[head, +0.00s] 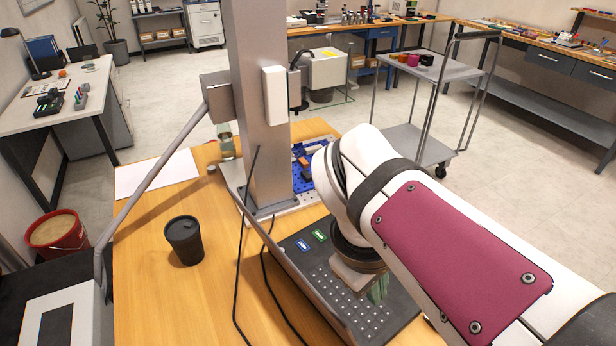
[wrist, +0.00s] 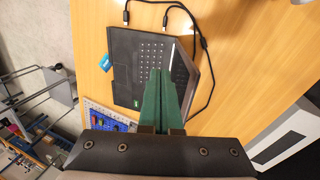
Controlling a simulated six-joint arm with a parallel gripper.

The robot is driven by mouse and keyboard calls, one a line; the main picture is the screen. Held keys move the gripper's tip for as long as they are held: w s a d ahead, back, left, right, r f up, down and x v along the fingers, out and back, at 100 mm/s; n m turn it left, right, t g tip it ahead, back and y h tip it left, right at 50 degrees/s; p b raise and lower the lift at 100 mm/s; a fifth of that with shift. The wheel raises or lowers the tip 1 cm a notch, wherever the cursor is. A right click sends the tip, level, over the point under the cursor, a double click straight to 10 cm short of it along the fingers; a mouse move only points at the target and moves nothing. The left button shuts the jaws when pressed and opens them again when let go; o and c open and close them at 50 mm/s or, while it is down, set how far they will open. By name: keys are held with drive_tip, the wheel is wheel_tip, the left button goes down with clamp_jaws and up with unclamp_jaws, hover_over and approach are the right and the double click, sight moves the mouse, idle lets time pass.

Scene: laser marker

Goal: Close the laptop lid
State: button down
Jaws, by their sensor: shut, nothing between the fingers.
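The dark laptop (head: 322,262) lies on the wooden table, with its keyboard side showing and blue and green stickers on its palm rest. Its lid (head: 303,290) shows as a narrow grey band along the near left side, standing open; its exact angle is hard to tell. In the wrist view the laptop base (wrist: 124,62) shows its keys, and the lid (wrist: 204,72) rises on the right side. My gripper (head: 378,290) has green fingers and is above the keyboard; part of the laptop is hidden behind my arm. In the wrist view the gripper fingers (wrist: 160,74) are together and empty.
A black cup (head: 184,240) and white paper (head: 155,173) are on the table left of the laptop. A metal column (head: 262,110) stands on a plate behind it. A blue perforated plate (head: 304,160) lies beyond. Black cables (head: 241,270) run beside the lid.

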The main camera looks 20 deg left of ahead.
drive_tip(key=w+a+n+t+h, duration=0.2)
drive_tip(key=a+n+h, duration=0.2)
drive_tip(key=a+n, duration=0.6)
drive_tip(key=s+a+f+n+t+h, duration=0.1)
drive_tip(key=s+a+n+t, duration=0.25)
drive_tip(key=a, duration=0.55)
drive_tip(key=s+a+f+n+t, duration=0.15)
drive_tip(key=s+a+n, duration=0.25)
drive_tip(key=a, duration=0.4)
drive_tip(key=w+d+f, duration=0.3)
drive_tip(key=w+d, duration=0.4)
drive_tip(key=w, duration=0.3)
drive_tip(key=shift+t, duration=0.3)
drive_tip(key=shift+r, duration=0.1)
